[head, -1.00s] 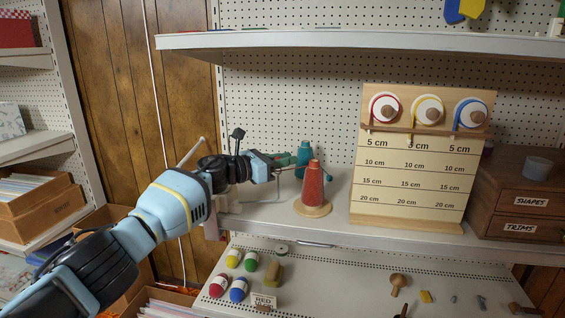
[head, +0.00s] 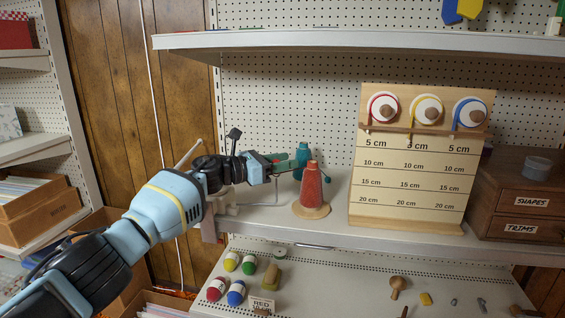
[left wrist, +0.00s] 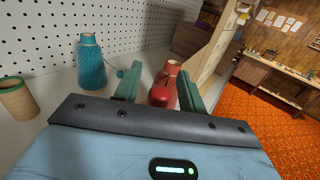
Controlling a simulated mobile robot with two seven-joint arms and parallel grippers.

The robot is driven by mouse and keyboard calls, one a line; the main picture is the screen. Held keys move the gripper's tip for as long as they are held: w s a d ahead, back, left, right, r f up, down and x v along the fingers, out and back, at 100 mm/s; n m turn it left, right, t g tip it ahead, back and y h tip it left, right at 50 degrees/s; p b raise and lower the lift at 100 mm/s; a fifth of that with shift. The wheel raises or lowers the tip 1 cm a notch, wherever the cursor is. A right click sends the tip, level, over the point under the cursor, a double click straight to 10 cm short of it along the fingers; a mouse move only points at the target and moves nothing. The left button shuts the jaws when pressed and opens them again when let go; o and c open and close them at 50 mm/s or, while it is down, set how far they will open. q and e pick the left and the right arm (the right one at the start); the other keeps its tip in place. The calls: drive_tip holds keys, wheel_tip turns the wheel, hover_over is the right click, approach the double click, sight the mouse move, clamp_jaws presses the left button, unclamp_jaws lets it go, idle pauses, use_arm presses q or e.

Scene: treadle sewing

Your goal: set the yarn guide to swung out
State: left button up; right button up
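My left gripper (head: 290,163) reaches in over the shelf, left of the red yarn cone (head: 310,188). In the left wrist view its two green fingers (left wrist: 158,88) stand apart, with the red cone (left wrist: 160,82) showing between and beyond them. A thin wire (head: 277,192) rises from the shelf-edge fitting beneath the gripper; it may belong to the yarn guide. A small dark ball (head: 327,181) shows right of the red cone. My arm hides most of the fitting, so the guide's position cannot be told. My right gripper is not in view.
A teal cone (head: 302,153) stands behind the gripper. The wooden ribbon board (head: 409,185) and drawer box (head: 520,205) stand to the right. An upper shelf (head: 350,41) overhangs. Coloured spools (head: 237,292) lie on the lower shelf.

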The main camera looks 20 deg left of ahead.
use_arm(q)
drive_tip(key=v, duration=0.7)
drive_tip(key=shift+s+a+p, duration=0.25)
drive_tip(key=shift+a+p, duration=0.05)
